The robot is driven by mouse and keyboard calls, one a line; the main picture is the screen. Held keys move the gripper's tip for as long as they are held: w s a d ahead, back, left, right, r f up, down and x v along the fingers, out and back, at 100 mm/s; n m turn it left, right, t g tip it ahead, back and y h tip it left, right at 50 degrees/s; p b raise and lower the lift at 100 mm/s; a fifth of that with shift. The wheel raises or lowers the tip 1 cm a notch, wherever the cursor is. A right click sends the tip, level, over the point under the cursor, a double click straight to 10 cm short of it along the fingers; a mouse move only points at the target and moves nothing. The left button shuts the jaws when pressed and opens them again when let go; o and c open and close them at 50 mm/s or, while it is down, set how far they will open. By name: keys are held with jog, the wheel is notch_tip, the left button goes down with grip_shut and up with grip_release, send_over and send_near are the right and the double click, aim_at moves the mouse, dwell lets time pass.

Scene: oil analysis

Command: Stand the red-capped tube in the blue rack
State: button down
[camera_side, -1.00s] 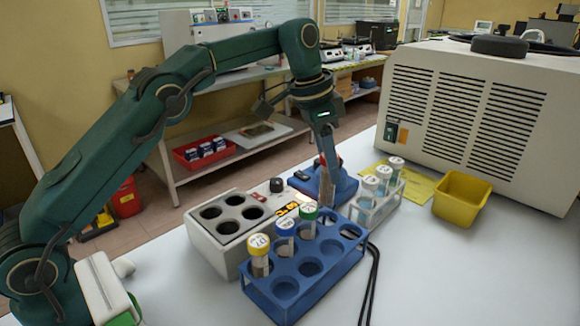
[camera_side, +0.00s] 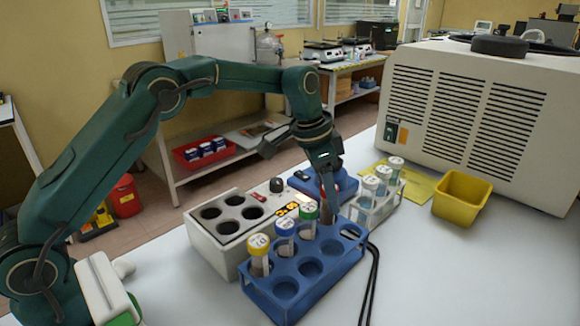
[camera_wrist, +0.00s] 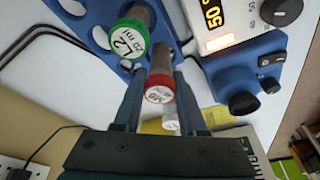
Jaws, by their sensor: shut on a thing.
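My gripper (camera_side: 329,182) is shut on the red-capped tube. In the wrist view the tube's red cap (camera_wrist: 158,89) lies between the two fingers (camera_wrist: 158,78), with its brown body beyond. In the side view the fingers and the green-capped tube (camera_side: 308,214) hide most of it. The blue rack (camera_side: 300,277) stands on the bench. The held tube is over or at its far side; I cannot tell whether its lower end is inside a hole. The rack holds yellow-, blue- and green-capped tubes in its left row. Its front holes are empty.
The grey block with round wells (camera_side: 225,235) stands left of the rack. A white rack of pale-capped tubes (camera_side: 378,197) is close to the right of my gripper. A yellow bin (camera_side: 461,198) and a large vented machine (camera_side: 480,110) stand farther right. A black cable (camera_side: 373,280) runs beside the rack.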

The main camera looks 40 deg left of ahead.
jog(key=shift+f, duration=0.3)
jog(key=shift+c, duration=1.9)
grip_release()
